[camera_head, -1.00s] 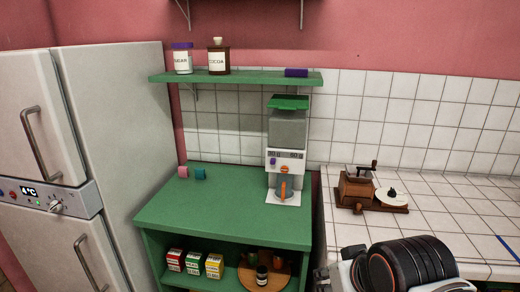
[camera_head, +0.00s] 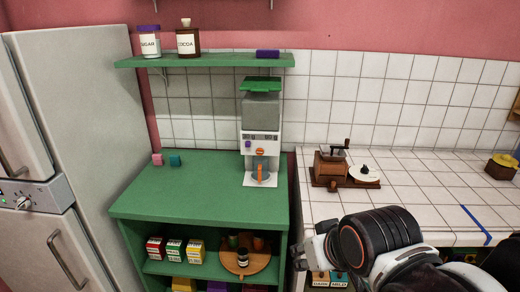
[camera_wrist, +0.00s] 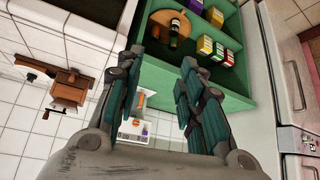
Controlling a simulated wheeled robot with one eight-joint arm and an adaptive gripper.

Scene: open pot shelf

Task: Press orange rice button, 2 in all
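The rice dispenser (camera_head: 261,120) stands at the back right of the green counter, with a green lid, a grey hopper and a white front. Its orange button (camera_head: 260,151) is on the white front, right of a purple button (camera_head: 248,144). An orange-handled cup (camera_head: 262,177) sits under it. In the wrist view the dispenser (camera_wrist: 135,130) shows partly between my fingers, and its upper part is hidden. My gripper (camera_wrist: 160,70) is open and empty, with its two fingers apart. In the head view my arm is at the lower right, away from the dispenser.
A green shelf (camera_head: 215,61) with sugar (camera_head: 149,42) and cocoa (camera_head: 187,41) jars hangs above. A coffee grinder (camera_head: 330,167) stands on the white tiled counter (camera_head: 410,180) to the right. The green countertop (camera_head: 185,198) is mostly clear.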

